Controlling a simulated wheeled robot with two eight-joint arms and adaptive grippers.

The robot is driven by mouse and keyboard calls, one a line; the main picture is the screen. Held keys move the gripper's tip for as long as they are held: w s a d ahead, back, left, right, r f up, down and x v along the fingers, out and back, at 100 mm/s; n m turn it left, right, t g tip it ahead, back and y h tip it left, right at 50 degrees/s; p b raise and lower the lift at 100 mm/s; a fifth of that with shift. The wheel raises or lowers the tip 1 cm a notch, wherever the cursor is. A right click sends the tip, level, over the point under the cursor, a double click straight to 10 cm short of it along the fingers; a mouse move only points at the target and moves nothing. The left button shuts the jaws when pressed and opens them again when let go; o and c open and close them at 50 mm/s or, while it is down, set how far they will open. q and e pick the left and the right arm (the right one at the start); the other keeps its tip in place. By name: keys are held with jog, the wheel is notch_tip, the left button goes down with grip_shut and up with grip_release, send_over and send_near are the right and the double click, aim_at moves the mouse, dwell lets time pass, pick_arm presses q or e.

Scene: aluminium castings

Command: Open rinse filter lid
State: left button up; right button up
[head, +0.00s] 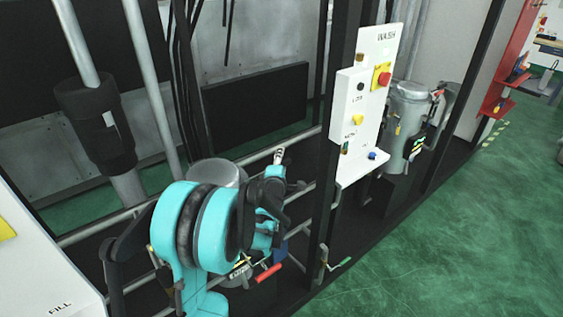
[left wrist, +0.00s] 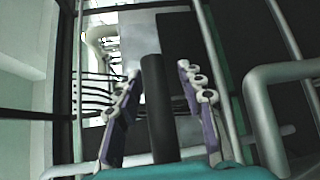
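A grey metal filter canister (head: 217,172) stands low in the frame in the head view, mostly hidden behind my teal left arm. Its label cannot be read surely. My left gripper (head: 286,170) is just right of the canister top, partly hidden by its own wrist. In the left wrist view my left gripper (left wrist: 158,72) has its two fingers spread apart. A dark round bar (left wrist: 157,115) stands between them, with visible gaps at the fingertips. Whether it is the lid's handle I cannot tell. My right gripper is in neither view.
A white WASH control panel (head: 375,90) with buttons stands right of my arm. A second canister (head: 408,115) with a lid lever is behind it. A red valve handle (head: 268,272) is below my wrist. Dark frame posts and pipes crowd around; green floor (head: 450,230) is clear at right.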

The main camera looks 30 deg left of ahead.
pick_arm(q)
grip_shut()
jog(key=shift+r, duration=0.1)
dwell(0.3)
